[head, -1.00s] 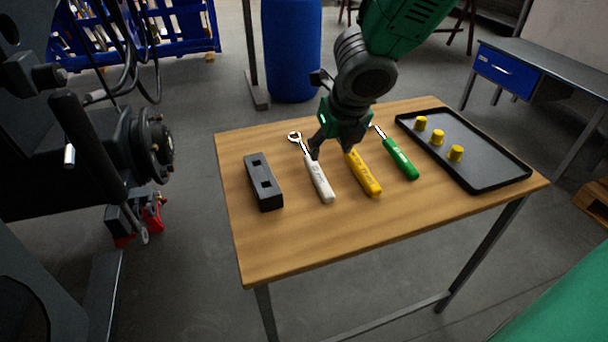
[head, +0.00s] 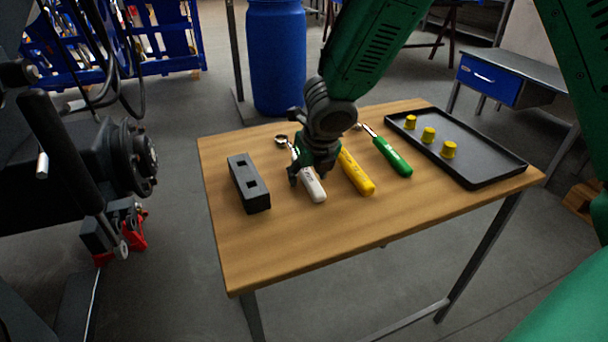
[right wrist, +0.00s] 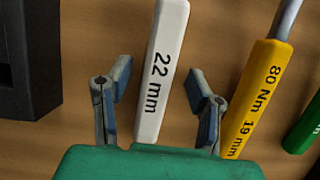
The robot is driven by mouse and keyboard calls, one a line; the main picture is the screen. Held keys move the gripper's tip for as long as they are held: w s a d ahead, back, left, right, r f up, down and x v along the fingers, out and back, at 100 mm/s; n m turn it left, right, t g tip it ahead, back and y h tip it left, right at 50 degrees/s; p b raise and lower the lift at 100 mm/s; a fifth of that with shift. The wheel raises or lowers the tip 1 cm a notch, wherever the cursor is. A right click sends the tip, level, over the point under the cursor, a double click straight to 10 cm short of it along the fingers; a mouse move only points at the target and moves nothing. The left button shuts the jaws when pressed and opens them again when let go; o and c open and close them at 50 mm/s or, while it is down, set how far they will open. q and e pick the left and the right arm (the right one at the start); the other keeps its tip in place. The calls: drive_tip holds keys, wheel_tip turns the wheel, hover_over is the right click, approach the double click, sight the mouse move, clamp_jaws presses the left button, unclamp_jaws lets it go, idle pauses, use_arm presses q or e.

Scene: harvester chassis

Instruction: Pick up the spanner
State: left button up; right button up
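The spanner (head: 313,188) has a white handle and a metal ring end and lies on the wooden table. In the right wrist view its white handle (right wrist: 162,68) reads "22 mm". My right gripper (head: 308,178) is over the handle and hides its middle in the head view. In the right wrist view my right gripper (right wrist: 158,92) is open, with one finger on each side of the handle and a gap on both sides. The right finger is close to a yellow tool (right wrist: 262,95) marked "80 Nm 19 mm". My left gripper is not in view.
The yellow tool (head: 356,178) and a green-handled tool (head: 393,157) lie right of the spanner. A black block with two square holes (head: 248,184) lies left. A black tray (head: 480,172) with yellow caps (head: 428,134) is at the table's right. The table front (head: 300,240) is clear.

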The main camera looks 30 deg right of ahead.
drive_tip(key=shift+a+r, duration=0.1)
drive_tip(key=shift+a, duration=0.2)
clamp_jaws()
drive_tip(key=shift+d+r, duration=0.15)
drive_tip(key=shift+d, duration=0.05)
wheel_tip(320, 180, up, 8)
drive_tip(key=p, duration=0.6)
drive_tip(key=shift+r, duration=0.25)
drive_tip(key=shift+r+p, duration=0.35)
drive_tip(key=shift+r, duration=0.3)
